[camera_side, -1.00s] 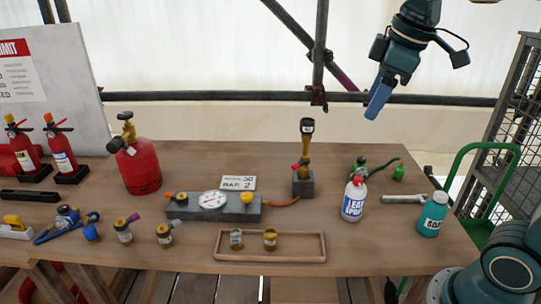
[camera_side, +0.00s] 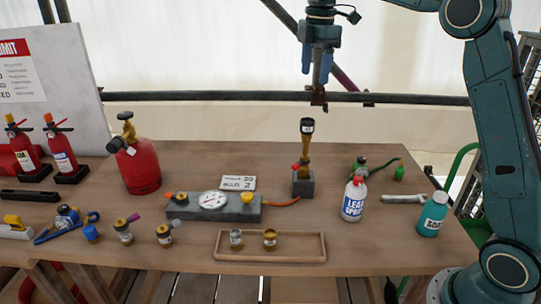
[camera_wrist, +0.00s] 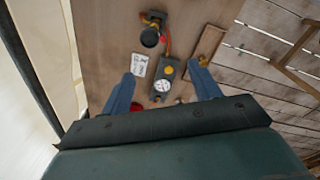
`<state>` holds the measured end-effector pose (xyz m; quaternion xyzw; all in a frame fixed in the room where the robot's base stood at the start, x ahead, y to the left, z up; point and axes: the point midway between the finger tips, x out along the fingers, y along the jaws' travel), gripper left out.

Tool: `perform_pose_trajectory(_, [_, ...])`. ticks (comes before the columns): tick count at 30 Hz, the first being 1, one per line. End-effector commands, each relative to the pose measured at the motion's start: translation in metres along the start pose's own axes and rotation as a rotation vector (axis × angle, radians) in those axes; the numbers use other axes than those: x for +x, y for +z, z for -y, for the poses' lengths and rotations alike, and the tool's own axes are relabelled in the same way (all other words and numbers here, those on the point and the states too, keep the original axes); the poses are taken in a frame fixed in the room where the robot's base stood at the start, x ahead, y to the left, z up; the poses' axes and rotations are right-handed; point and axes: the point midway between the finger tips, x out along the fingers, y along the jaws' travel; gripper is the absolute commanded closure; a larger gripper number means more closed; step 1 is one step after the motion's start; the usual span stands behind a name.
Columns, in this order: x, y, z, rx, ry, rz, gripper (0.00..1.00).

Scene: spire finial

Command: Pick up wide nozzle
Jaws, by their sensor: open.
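A wooden tray (camera_side: 225,257) at the front of the bench holds two small nozzles, a silvery one (camera_side: 236,239) and a brass one (camera_side: 270,239). I cannot tell which is the wide nozzle. An upright torch (camera_side: 306,150) with a dark tip stands in a grey block behind the tray. My gripper (camera_side: 317,72) is open and empty, pointing down, high above the torch. In the wrist view its blue fingers (camera_wrist: 164,84) are spread wide, and the tray (camera_wrist: 208,45) shows beyond the right finger, which partly hides it.
A grey gauge block (camera_side: 215,210) with an orange hose sits left of the torch. A white spray bottle (camera_side: 354,200) and a teal bottle (camera_side: 432,215) stand to the right. A red gas cylinder (camera_side: 140,170) stands left.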

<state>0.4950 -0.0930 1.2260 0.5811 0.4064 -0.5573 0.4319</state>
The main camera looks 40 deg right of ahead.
Motion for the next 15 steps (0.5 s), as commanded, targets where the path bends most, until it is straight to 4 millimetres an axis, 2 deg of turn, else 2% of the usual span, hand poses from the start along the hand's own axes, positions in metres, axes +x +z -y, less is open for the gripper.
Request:
perform_pose_trajectory(1, [0.006,0.002,-0.009,-0.03,-0.013,0.002,0.38])
perform_pose_trajectory(6, [0.017,0.006,-0.025,-0.114,-0.04,0.002,0.38])
perform_pose_trajectory(15, [0.021,0.008,-0.03,-0.146,-0.05,0.002,0.38])
